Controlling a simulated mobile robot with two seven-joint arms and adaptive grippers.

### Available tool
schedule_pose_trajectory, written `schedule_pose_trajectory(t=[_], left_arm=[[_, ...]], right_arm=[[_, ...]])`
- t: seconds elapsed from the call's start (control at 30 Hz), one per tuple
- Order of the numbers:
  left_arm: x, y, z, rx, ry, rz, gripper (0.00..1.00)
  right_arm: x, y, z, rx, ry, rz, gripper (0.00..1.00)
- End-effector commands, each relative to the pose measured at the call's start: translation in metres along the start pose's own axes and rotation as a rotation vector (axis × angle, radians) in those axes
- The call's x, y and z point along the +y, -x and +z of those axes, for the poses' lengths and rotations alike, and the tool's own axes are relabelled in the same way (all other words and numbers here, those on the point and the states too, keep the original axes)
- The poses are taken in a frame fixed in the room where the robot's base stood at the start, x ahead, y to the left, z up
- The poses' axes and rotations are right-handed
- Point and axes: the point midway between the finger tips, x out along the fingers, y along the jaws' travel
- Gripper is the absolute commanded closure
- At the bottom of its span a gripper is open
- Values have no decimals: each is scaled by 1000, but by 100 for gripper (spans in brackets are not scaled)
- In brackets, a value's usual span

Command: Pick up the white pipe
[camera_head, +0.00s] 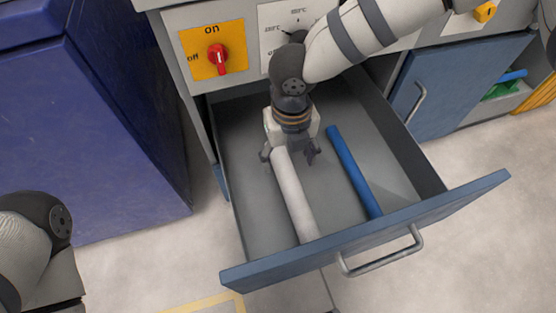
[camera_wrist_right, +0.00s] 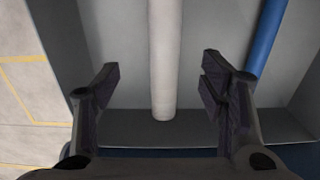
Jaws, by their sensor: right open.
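The white pipe (camera_head: 294,195) lies in the open drawer, left of the blue pipe, running from under my right gripper toward the drawer front. My right gripper (camera_head: 289,157) points down over the pipe's far end. Its fingers are open, one on each side of the pipe as seen from the head. In the right wrist view the white pipe (camera_wrist_right: 164,62) shows between the spread fingers (camera_wrist_right: 160,82) with gaps on both sides. I cannot tell how far above the pipe the fingertips are. My left gripper is out of view; only part of that arm shows.
The blue pipe (camera_head: 353,170) lies right of the white one and also shows in the wrist view (camera_wrist_right: 267,40). The drawer (camera_head: 443,232) has walls around both pipes and a handle (camera_head: 382,254) outside. A blue cabinet (camera_head: 85,130) stands left, a blue door (camera_head: 455,85) right.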

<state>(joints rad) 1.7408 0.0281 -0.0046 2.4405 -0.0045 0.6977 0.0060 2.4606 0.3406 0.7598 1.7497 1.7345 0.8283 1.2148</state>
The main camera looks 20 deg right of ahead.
Motion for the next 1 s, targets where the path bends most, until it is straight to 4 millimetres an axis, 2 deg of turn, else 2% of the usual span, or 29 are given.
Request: schedule_pose_trajectory(t=[0.17,0.33,0.53,0.7,0.9,0.93,1.0], left_arm=[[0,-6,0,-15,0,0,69],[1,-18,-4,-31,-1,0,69],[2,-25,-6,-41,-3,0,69],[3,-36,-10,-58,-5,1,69],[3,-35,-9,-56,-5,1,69],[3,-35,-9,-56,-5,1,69],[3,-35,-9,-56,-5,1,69]], right_arm=[[0,-21,-1,3,3,0,35],[0,-61,-2,5,5,-1,35],[-4,-87,-4,3,5,-1,35],[-9,-120,-5,3,4,-2,35],[-9,-121,-4,-2,5,-2,35],[-9,-120,-4,-2,5,-2,37],[-9,-120,-4,-2,5,-2,53]])
